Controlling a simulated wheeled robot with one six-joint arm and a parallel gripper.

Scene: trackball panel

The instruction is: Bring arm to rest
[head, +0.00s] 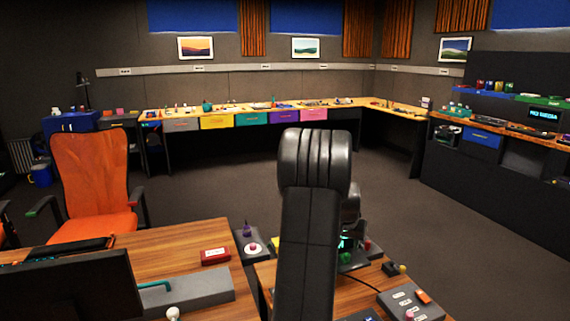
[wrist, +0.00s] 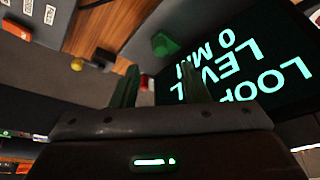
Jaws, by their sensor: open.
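My arm stands upright in the middle of the head view and hides most of my gripper. In the wrist view my gripper (wrist: 160,72) shows two greenish fingers, set apart with no object held between them. Beyond the fingertips is a dark screen (wrist: 250,75) with glowing text that reads roughly "LOOP LEVEL 0 MM". A green button-like part (wrist: 163,44) lies near the fingers; I cannot tell whether they touch it. In the head view a grey panel (head: 425,310) with white labels and an orange button (head: 423,296) lies right of my arm.
A wooden desk (head: 195,240) at the front left carries a red box (head: 215,256), a grey block with a teal handle (head: 190,289) and a monitor (head: 80,290). An orange chair (head: 92,180) stands behind it. The floor (head: 225,190) toward the back counter is clear.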

